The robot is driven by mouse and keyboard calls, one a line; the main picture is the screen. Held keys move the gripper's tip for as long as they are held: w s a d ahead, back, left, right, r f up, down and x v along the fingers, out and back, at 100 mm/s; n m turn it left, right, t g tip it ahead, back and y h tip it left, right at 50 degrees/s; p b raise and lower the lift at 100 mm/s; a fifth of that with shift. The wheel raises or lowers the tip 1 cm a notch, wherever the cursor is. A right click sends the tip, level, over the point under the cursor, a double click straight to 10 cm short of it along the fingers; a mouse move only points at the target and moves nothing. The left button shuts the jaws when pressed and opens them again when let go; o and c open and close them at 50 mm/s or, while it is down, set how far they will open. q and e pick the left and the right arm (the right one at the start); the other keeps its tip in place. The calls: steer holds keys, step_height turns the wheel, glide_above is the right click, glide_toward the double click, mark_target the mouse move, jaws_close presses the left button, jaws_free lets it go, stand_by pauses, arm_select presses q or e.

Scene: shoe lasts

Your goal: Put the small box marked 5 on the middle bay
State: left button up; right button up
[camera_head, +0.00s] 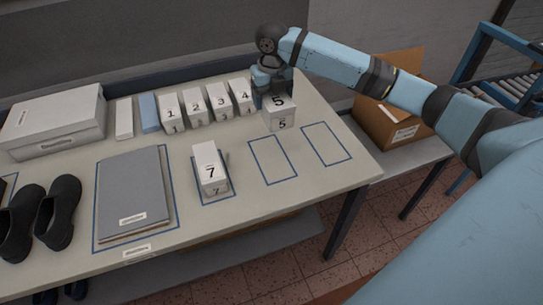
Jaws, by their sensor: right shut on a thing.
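The small white box marked 5 (283,118) is at the right end of the row of numbered boxes. My right gripper (272,95) comes down behind it and is shut on it; its fingertips are partly hidden. I cannot tell whether the box touches the table. Three blue-outlined bays lie in front. The middle bay (273,160) is empty, just below the box in the picture. The right bay (326,144) is empty too. The left bay (217,199) holds a white box marked 7 (211,170). My left gripper is not in view.
White boxes marked 1 (171,113), 2 (195,109), 3 (218,103) and 4 (242,97) stand in a row to the left. A grey folder (134,192), black shoes (58,212) and a large white box (52,121) occupy the table's left. A cardboard box (385,123) stands beyond its right edge.

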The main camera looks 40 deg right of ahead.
step_height(320, 180, down, 20)
steer(key=shift+r+p, duration=0.25)
steer(key=shift+p, duration=0.25)
steer(key=o, duration=1)
steer(key=shift+f, duration=0.1)
step_height(320, 180, up, 12)
steer(key=shift+r+b, duration=0.2)
steer(key=shift+b, duration=0.1)
